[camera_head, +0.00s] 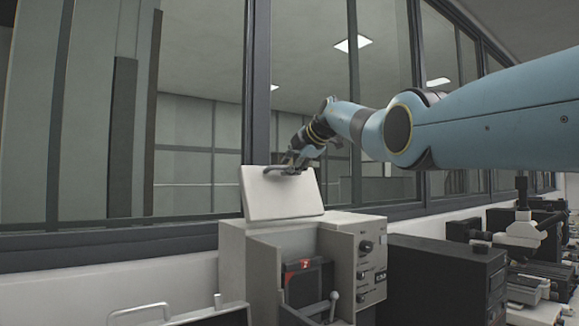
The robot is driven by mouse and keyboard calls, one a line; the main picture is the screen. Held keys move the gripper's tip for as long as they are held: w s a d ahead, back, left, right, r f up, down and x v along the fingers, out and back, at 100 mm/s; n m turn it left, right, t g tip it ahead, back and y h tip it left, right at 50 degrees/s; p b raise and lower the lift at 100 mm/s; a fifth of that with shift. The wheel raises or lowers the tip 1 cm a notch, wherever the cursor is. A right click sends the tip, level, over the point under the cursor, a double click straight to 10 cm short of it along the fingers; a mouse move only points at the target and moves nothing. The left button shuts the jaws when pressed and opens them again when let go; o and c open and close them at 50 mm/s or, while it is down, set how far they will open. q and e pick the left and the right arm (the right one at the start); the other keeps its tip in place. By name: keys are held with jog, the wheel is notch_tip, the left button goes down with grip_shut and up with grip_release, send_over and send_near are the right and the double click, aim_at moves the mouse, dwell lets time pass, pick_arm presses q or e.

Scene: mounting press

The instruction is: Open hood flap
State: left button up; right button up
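The hood flap (283,196) is a pale, flat panel on top of the grey-white mounting press (290,238) in the middle of the view. It stands raised and tilted back towards the window, and the front opening below it is exposed. My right gripper (287,168) is at the flap's upper edge, where the arm reaches in from the right. Its dark fingers overlap the edge, and a thin dark bar shows there. I cannot tell whether the fingers are shut on anything. My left gripper is not in view.
Inside the press is a dark unit with a red label (305,264). A ball-topped lever (334,296) stands in front, and knobs (366,247) sit on its right panel. A black box (440,275) and a microscope (522,232) stand to the right. A window frame (257,120) rises behind.

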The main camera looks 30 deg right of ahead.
jog(key=shift+r, duration=0.15)
jog(key=v, duration=1.2)
jog(key=shift+w, duration=0.15)
